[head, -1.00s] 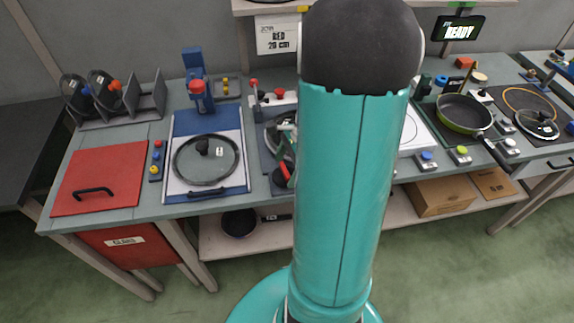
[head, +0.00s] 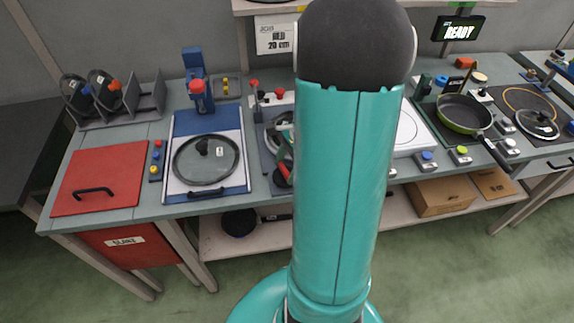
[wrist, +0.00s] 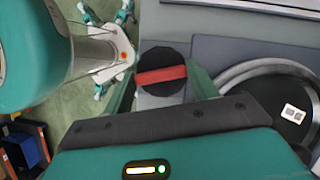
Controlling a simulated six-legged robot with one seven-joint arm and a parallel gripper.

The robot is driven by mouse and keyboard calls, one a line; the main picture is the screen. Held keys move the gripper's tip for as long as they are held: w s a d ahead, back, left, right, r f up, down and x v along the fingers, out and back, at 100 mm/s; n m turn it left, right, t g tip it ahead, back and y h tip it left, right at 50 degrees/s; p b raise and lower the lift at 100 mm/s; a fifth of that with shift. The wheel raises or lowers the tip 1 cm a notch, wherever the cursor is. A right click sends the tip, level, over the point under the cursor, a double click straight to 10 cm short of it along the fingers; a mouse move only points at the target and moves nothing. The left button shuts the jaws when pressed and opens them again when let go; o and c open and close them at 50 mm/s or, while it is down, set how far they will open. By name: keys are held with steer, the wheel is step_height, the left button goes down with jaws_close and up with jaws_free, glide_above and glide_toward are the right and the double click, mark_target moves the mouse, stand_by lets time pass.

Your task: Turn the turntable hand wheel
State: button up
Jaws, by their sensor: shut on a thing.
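The hand wheel is a black round knob with a red bar across it (wrist: 162,75). In the wrist view it sits between the two green fingers of my gripper (wrist: 161,82). The gripper is shut on the red bar from both sides. In the head view the red and black wheel (head: 283,176) shows at the table's front edge, just left of my arm, which hides part of the area. In the wrist view a round dark pan or lid with a white label (wrist: 286,112), perhaps on the turntable, lies right of the wheel.
A glass lid (head: 205,160) lies on the blue and white station to the left. A red plate with a black handle (head: 110,165) is farther left. A pan (head: 462,114) stands on the right, its handle over the front edge. A sign reads READY (head: 458,28).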

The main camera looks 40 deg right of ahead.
steer(key=n+g, duration=0.1)
steer(key=n, duration=0.3)
steer(key=shift+w+g, duration=0.15)
steer(key=shift+g, duration=0.25)
steer(key=n, duration=0.2)
steer(key=n+g, duration=0.1)
steer(key=n, duration=0.1)
steer(key=shift+w+n+g, duration=0.1)
steer(key=shift+n+g, duration=0.2)
steer(key=shift+n, duration=0.1)
steer(key=n+g+h, duration=0.1)
steer(key=n, duration=0.3)
steer(key=shift+w+a, duration=0.1)
steer(key=shift+n+g+h, duration=0.5)
steer(key=shift+n+h, duration=0.3)
steer(key=shift+n, duration=1.1)
steer(key=o, duration=1)
